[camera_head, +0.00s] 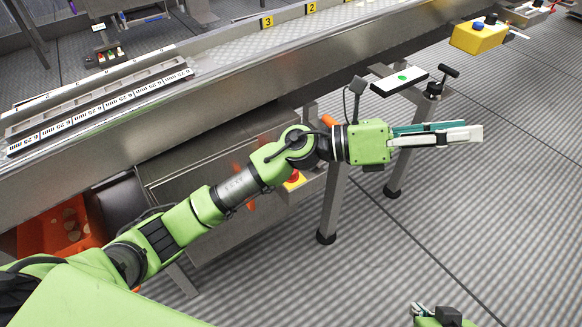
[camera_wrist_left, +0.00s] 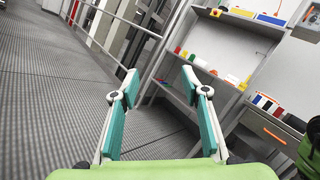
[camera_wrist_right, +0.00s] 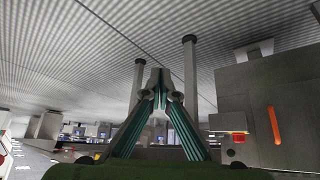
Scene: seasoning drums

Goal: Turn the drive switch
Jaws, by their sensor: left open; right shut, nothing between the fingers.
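No part is plainly marked as the drive switch. In the head view an orange piece (camera_head: 329,120) and a red button on yellow (camera_head: 293,177) show around my left arm, which hides much of that area. My left gripper (camera_head: 478,134) is open and empty over the floor, right of these. My right gripper (camera_head: 420,310) is shut and empty at the bottom edge, apart from the box.
A long steel conveyor (camera_head: 235,95) runs across the back. A yellow box with a blue button (camera_head: 478,38) is at upper right. An orange bin (camera_head: 68,225) sits lower left. The right floor is clear.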

